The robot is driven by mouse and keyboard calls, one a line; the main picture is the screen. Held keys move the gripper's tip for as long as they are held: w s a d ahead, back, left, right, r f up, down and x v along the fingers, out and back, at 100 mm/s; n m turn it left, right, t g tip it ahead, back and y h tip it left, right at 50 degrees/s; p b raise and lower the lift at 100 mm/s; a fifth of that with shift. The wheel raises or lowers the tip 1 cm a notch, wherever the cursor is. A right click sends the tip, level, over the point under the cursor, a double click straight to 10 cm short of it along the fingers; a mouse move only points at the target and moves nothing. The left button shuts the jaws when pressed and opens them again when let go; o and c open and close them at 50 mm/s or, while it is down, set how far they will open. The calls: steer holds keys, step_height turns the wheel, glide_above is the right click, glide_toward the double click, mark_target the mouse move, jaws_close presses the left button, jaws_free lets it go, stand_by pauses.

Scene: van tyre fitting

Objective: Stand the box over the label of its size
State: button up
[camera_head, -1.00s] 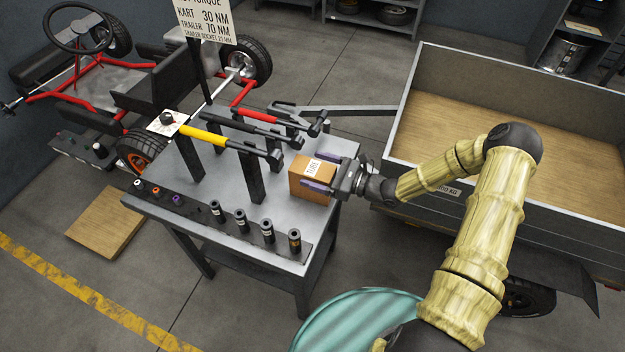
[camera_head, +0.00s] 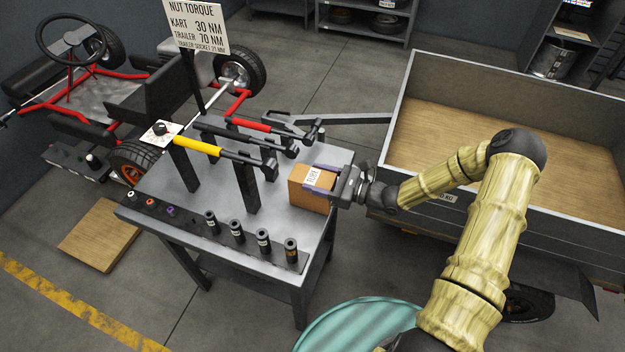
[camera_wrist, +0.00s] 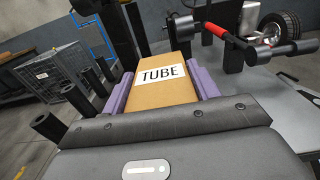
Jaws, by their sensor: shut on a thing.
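A brown cardboard box (camera_head: 309,199) with a white label reading "TUBE" is at the right end of the grey metal table (camera_head: 180,205). My gripper (camera_head: 318,182) reaches in from the right and is shut on the box, with its purple fingers on two opposite sides. In the wrist view the box (camera_wrist: 160,95) lies between the two purple fingers (camera_wrist: 163,88). I cannot tell whether the box touches the table top. No size label for a box can be made out in these views.
Torque wrenches, one yellow (camera_head: 200,146) and one red (camera_head: 254,126), rest on posts just left of the box. Several sockets (camera_head: 237,231) stand along the table's front edge. A trailer (camera_head: 480,130) is at the right, a go-kart (camera_head: 110,85) at the back left.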

steer(key=b+v, duration=0.2)
steer(key=v, duration=1.4)
steer(key=shift+s+d, duration=0.15)
steer(key=shift+d, duration=0.2)
steer(key=shift+r, duration=0.15)
steer(key=w+a+m+t+h+p, duration=0.2)
steer(key=w+m+t+h+p, duration=0.15)
steer(key=m+t+h, duration=0.35)
step_height(320, 180, down, 10)
steer(key=s+m+t+h+p, duration=0.1)
steer(key=m+t+h+p, duration=0.1)
steer(key=m+t+h, duration=0.2)
steer(key=m+h, duration=0.3)
steer(key=h, duration=0.3)
steer(key=shift+s+d+t+p, duration=0.35)
steer(key=shift+t, duration=0.05)
